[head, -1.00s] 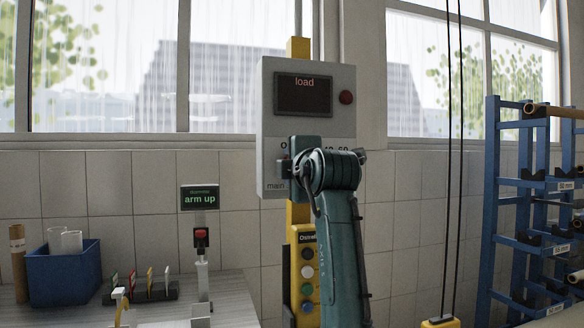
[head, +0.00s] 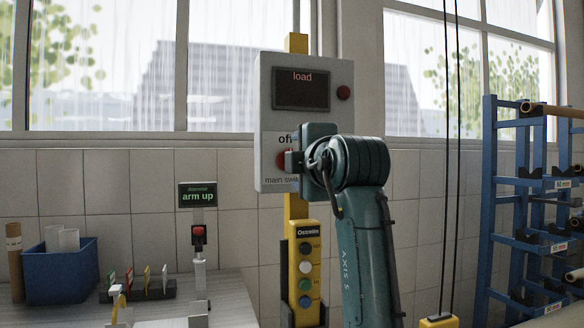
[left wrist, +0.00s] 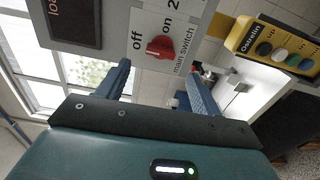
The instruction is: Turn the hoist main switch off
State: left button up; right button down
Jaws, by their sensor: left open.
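The grey hoist box (head: 264,120) hangs on a yellow post, with a dark "load" display and a label plate reading "main switch". The red main switch knob (head: 281,160) shows just left of my left gripper (head: 293,161), partly hidden by it. In the left wrist view the red knob (left wrist: 160,47) sits beside the words "off" and "on"; which one it points to is hard to tell. My left gripper (left wrist: 160,88) is open, its two blue fingers apart and empty, with the knob ahead of the gap. My right gripper is not in view.

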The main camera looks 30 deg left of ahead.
pick_arm(q)
jog(key=b+v, duration=0.1)
jog(key=v, duration=0.5)
jog(key=shift+s, duration=0.2)
jog(key=shift+d, duration=0.15)
jog(key=shift+f, duration=0.1)
